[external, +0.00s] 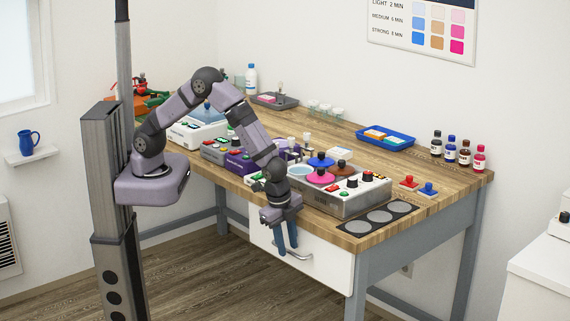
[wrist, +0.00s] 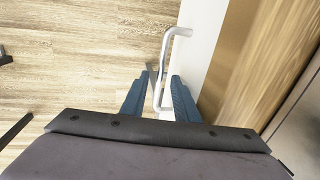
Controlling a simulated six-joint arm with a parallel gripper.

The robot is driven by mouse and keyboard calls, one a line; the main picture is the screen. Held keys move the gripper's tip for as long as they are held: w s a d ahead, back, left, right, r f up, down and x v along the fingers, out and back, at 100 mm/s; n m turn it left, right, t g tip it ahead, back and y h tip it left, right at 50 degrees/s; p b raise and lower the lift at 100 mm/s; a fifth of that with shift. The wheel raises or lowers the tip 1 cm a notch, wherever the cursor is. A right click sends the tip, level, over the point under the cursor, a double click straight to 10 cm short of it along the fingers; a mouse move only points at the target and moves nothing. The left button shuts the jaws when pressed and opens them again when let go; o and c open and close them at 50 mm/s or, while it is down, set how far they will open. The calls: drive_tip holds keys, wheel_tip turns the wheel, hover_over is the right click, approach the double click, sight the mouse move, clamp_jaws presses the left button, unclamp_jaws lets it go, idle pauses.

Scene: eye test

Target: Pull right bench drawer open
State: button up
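The white drawer front (external: 328,268) hangs under the bench's front edge and looks shut; it also shows in the wrist view (wrist: 203,35). Its silver bar handle (external: 304,257) also shows in the wrist view (wrist: 166,48). My gripper (external: 287,250) points down in front of the drawer, at the left part of the handle. In the wrist view, my two blue fingers (wrist: 161,76) are apart, one on each side of the handle bar. A gap shows beside the bar, so the fingers do not look closed on it.
The wooden bench top (external: 400,213) carries a grey control box (external: 345,203), a black mat with grey discs (external: 378,218) and several bottles (external: 464,152). A white cabinet (external: 540,270) stands at the right. The floor before the drawer is clear.

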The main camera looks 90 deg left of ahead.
clamp_jaws()
drive_tip(key=shift+s, duration=0.1)
drive_tip(key=s+d+b, duration=0.2)
drive_tip(key=s+d, duration=1.6)
drive_tip(key=shift+s+d, duration=0.25)
drive_tip(key=shift+d, duration=0.1)
unclamp_jaws()
